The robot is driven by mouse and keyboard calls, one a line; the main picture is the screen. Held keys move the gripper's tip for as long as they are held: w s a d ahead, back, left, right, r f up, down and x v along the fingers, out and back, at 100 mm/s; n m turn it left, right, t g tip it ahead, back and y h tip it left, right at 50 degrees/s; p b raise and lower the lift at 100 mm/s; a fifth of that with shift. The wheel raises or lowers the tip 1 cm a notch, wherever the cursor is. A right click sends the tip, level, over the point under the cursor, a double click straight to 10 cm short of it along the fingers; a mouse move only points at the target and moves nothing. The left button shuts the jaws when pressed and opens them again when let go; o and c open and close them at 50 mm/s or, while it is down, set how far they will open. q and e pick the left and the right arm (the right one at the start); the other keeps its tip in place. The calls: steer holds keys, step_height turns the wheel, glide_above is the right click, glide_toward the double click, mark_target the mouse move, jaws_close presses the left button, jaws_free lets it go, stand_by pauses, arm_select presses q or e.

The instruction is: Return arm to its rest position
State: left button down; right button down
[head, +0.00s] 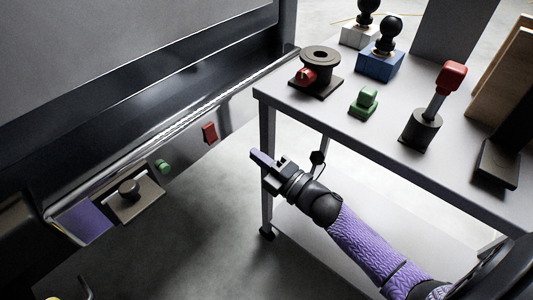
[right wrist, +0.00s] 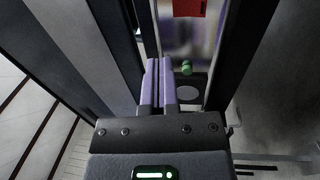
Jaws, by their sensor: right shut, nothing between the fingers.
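My right gripper (head: 262,160) is in the head view, at the end of my purple-sleeved right arm. It hangs in the open floor area just left of the table (head: 275,98) corner and points to the upper left. In the right wrist view its two purple fingers (right wrist: 158,82) lie side by side, shut with nothing between them. The gripper is apart from the table and from the panel on the left. My left gripper is not in view.
A panel at left carries a red switch (head: 209,132), a green button (head: 163,167) and a black knob (head: 129,187). The table bears a dark spool-like fixture (head: 320,58), a green block (head: 364,101), a red-handled lever (head: 437,95) and a blue-based ball knob (head: 381,63). Floor (head: 200,240) is clear.

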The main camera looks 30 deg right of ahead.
steer(key=shift+s+d, duration=0.25)
steer(key=shift+s, duration=0.4)
